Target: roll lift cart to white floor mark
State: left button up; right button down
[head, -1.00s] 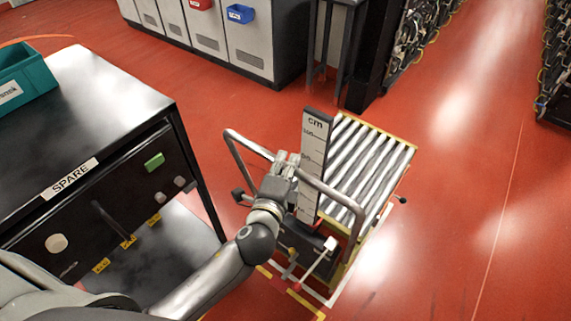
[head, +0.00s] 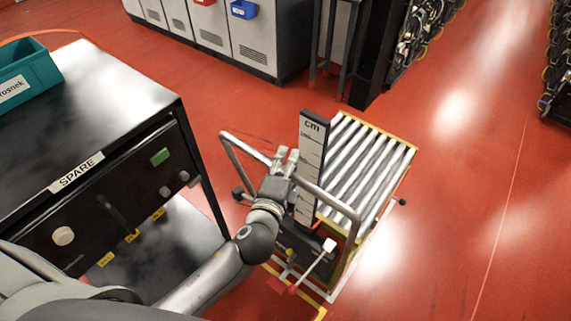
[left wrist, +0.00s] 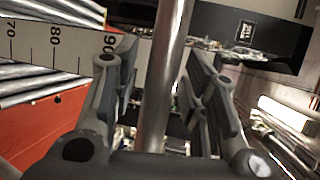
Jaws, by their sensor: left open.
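The lift cart has a silver roller top (head: 365,165), a tubular push handle (head: 345,207) and an upright cm scale (head: 312,165). It stands on the red floor right of the black bench. My left gripper (head: 286,160) is at the handle's upper bar, left of the scale. In the left wrist view the handle bar (left wrist: 165,75) runs between the two open fingers, which stand apart from it on both sides. White lines (head: 335,290) and a yellow line (head: 310,308) show at the cart's near foot; I cannot tell which is the floor mark. My right gripper is out of view.
The black SPARE bench (head: 110,100) with a teal bin (head: 22,80) stands close on the left. Grey cabinets (head: 255,45) and a black rack (head: 375,60) stand behind the cart. The red floor on the right is clear up to another rack (head: 558,80).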

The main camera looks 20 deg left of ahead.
pick_arm(q)
jog(key=s+r, duration=0.2)
jog(key=s, duration=0.9)
jog(key=shift+s+d, duration=0.3)
jog(key=shift+s, duration=0.1)
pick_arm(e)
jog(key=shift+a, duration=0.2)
pick_arm(q)
jog(key=shift+r, duration=0.1)
